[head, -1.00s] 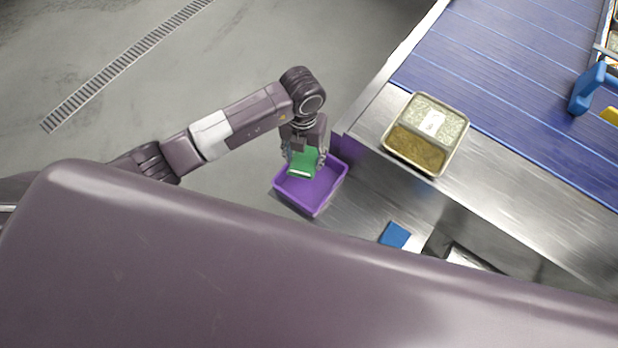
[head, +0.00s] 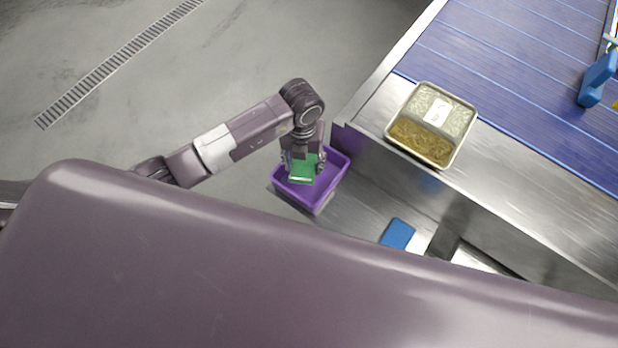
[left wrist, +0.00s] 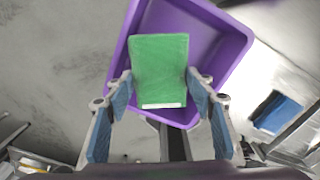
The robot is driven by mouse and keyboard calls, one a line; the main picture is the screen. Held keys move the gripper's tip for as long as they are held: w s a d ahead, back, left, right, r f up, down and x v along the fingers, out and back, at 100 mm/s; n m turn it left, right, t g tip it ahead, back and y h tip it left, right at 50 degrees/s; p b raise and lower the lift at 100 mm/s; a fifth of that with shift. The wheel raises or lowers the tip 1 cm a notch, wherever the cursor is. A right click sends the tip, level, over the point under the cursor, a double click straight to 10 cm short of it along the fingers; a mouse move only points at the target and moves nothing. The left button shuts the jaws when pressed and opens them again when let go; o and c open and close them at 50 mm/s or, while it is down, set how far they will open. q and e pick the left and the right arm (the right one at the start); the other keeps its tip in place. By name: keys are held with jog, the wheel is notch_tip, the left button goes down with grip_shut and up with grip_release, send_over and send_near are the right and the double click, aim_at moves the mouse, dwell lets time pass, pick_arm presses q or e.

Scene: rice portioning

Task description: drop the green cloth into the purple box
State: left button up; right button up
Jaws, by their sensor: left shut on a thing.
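The green cloth (head: 304,170) is a flat folded piece, held in my left gripper (head: 303,163). The purple box (head: 336,165) is an open bin with empty floor showing around the cloth. In the head view the gripper and the cloth are over the box's opening. The left wrist view shows the cloth (left wrist: 159,68) between the two blue-padded fingers of the gripper (left wrist: 160,90), with the purple box (left wrist: 232,50) behind it. How far the cloth is above the box floor I cannot tell. My right gripper is not in view.
A metal tray (head: 393,136) with two food portions sits on the steel edge of the blue conveyor (head: 530,75). A blue cloth-like item (head: 397,234) lies on the lower steel surface right of the box. A blue object (head: 597,80) stands on the conveyor at far right.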

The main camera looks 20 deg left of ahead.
pick_arm(q)
jog(key=o, duration=1.2)
jog(key=shift+r, duration=0.1)
notch_tip(320, 180, up, 12)
